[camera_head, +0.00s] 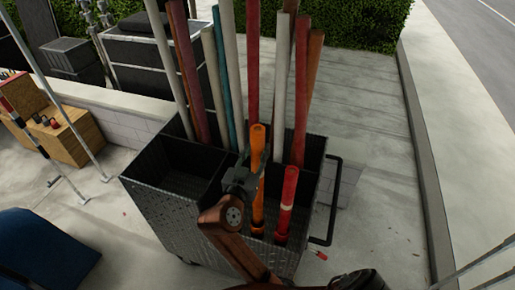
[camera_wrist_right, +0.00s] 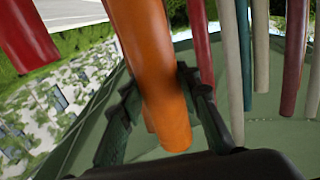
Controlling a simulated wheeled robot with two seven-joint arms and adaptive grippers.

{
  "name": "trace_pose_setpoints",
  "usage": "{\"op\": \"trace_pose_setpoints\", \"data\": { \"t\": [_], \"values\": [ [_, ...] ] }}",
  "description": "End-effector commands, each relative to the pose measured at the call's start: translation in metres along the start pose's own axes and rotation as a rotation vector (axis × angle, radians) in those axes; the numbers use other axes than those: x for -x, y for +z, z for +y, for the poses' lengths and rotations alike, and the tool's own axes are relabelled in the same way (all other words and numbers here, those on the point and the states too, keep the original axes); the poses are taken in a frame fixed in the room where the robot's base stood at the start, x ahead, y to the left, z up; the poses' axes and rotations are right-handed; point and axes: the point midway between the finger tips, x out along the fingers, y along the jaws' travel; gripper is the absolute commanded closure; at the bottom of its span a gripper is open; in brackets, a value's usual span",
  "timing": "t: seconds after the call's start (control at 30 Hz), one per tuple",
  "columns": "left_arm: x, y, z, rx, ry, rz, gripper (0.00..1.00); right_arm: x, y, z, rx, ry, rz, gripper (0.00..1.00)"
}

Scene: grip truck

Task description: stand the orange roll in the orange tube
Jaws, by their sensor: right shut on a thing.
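The orange roll (camera_head: 258,143) stands nearly upright over the front right part of the dark cart (camera_head: 190,215). My right gripper (camera_head: 248,174) is shut on it. In the right wrist view the orange roll (camera_wrist_right: 155,50) passes between the two fingers (camera_wrist_right: 155,105). An orange length, apparently the orange tube (camera_head: 257,213), shows below the gripper in line with the roll. The gripper covers the stretch between them, so I cannot tell whether the roll's lower end is inside the tube. My left gripper is not in view.
A red roll or tube (camera_head: 289,188) with a pale band stands close right of the orange one. Several tall coloured rolls (camera_head: 253,65) rise from the cart's back compartments. The cart's front left compartment (camera_head: 170,190) looks empty. A black handle (camera_head: 333,200) sticks out right.

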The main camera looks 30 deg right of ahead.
Motion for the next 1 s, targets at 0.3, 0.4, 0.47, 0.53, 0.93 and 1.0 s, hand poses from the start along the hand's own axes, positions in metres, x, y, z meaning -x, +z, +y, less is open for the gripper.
{"op": "trace_pose_setpoints", "data": {
  "t": [0.3, 0.4, 0.47, 0.53, 0.93, 1.0],
  "values": [
    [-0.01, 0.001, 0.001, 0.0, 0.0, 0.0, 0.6, 0.0, 0.016, 0.001, 0.002, 0.001, 0.002, 1.0],
    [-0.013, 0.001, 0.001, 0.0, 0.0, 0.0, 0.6, 0.0, 0.021, 0.001, 0.002, 0.001, 0.002, 1.0],
    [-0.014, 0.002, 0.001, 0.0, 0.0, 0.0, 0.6, 0.0, 0.024, 0.001, 0.001, 0.001, 0.001, 1.0],
    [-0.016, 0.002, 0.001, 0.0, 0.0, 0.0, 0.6, 0.0, 0.027, 0.0, 0.001, 0.001, 0.001, 1.0],
    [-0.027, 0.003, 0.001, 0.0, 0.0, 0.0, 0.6, 0.0, 0.045, 0.0, 0.001, 0.001, 0.002, 1.0],
    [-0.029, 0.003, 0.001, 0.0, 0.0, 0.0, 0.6, 0.0, 0.048, 0.001, 0.001, 0.001, 0.002, 1.0]
  ]
}}
